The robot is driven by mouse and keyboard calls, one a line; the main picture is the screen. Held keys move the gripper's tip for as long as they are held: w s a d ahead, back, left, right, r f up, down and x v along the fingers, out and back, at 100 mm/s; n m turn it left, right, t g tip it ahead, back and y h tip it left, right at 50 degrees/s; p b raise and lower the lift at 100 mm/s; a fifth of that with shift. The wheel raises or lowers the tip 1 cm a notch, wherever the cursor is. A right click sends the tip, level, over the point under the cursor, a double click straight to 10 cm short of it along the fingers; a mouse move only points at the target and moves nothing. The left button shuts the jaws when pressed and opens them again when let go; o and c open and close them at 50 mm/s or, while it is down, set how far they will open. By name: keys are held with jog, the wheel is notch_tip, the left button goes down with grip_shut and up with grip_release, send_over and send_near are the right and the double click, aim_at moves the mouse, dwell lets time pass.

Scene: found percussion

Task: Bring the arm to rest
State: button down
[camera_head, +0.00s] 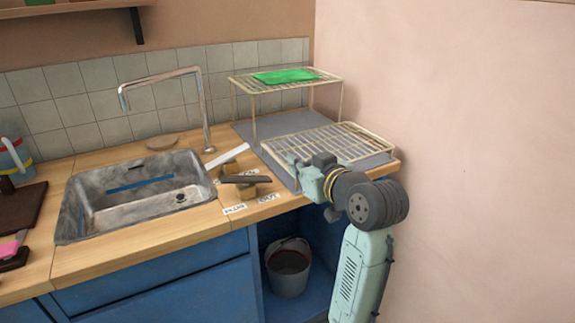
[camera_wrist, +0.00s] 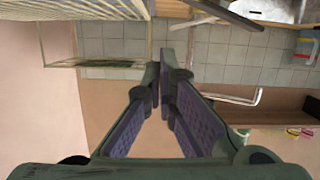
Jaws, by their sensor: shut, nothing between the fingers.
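My arm reaches in from the lower right to the right end of the counter (camera_head: 110,258). My gripper (camera_head: 294,160) is beside the lower wire rack (camera_head: 345,143), in front of its left part. I cannot tell whether it touches the rack. In the wrist view my gripper (camera_wrist: 163,66) has its two fingers meeting at the tips, with nothing between them. The wrist picture is upside down, with the wire rack (camera_wrist: 80,10) at the upper left and the tiled wall beyond.
A dark bar (camera_head: 246,180) and a pale bar (camera_head: 228,154) rest on small blocks left of my gripper. The sink (camera_head: 75,215) and tap (camera_head: 207,120) are further left. A green cloth-like piece (camera_head: 285,76) lies on the upper rack. A bucket (camera_head: 288,275) stands below.

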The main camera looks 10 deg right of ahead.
jog(key=shift+s+d+r, duration=0.1)
jog(key=shift+s+d, duration=0.05)
jog(key=shift+s, duration=0.2)
